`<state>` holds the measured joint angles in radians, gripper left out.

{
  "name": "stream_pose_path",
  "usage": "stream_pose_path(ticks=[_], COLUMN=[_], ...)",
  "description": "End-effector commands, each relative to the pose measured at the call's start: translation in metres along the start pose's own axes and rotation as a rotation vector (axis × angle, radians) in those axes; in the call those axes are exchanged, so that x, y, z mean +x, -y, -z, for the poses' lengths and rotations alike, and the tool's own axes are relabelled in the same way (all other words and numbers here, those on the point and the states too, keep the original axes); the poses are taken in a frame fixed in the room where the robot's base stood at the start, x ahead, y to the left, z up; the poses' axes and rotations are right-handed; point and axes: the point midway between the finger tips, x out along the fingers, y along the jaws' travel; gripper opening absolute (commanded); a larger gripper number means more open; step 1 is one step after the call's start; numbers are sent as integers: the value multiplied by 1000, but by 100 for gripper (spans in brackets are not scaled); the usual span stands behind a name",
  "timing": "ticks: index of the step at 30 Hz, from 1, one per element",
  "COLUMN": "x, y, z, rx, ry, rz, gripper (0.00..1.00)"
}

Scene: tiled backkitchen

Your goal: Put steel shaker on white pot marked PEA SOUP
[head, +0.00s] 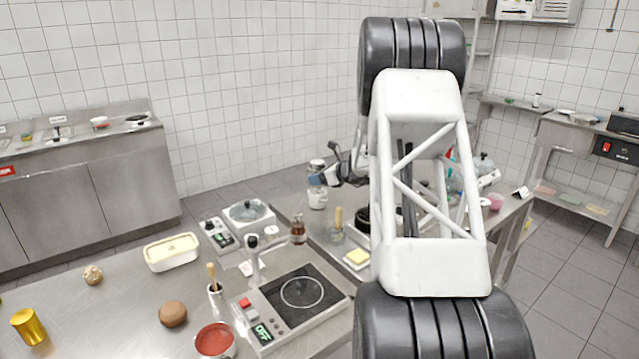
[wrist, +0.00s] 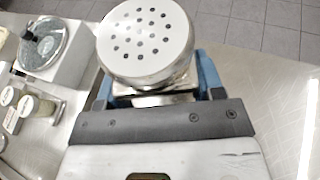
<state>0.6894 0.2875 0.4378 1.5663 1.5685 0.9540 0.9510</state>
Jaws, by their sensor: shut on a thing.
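The steel shaker (wrist: 147,42) fills the top middle of the wrist view, its perforated lid facing the camera. My gripper (wrist: 155,92) is shut on it, with a blue finger on each side. In the head view my gripper (head: 322,180) is small and far off, near the back of the steel counter, and the shaker (head: 316,164) shows at its fingers. A small white pot (head: 317,199) shows just below the gripper there. I cannot read its lettering, nor tell whether the shaker touches it. In the wrist view the shaker and gripper hide what lies beneath.
A scale with a glass-lidded dish (head: 248,211), a brown bottle (head: 298,230) and a jar with a wooden handle (head: 337,226) stand nearby. An induction hob (head: 302,291) is closer. In the wrist view, bare steel counter (wrist: 260,85) lies to the right.

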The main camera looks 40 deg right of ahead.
Motion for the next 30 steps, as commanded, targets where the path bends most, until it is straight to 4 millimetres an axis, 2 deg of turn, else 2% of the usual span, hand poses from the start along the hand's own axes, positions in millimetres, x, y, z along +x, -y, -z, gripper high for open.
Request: stream_pose_path(ticks=[6, 20, 21, 26, 30], x=[7, 9, 9, 9, 9], y=[0, 0, 0, 0, 0], z=[17, 22, 22, 22, 22], rx=[-1, -1, -1, -1, -1], ry=[1, 1, 1, 1, 1], rz=[1, 1, 0, 0, 0], gripper=[34, 34, 63, 87, 87])
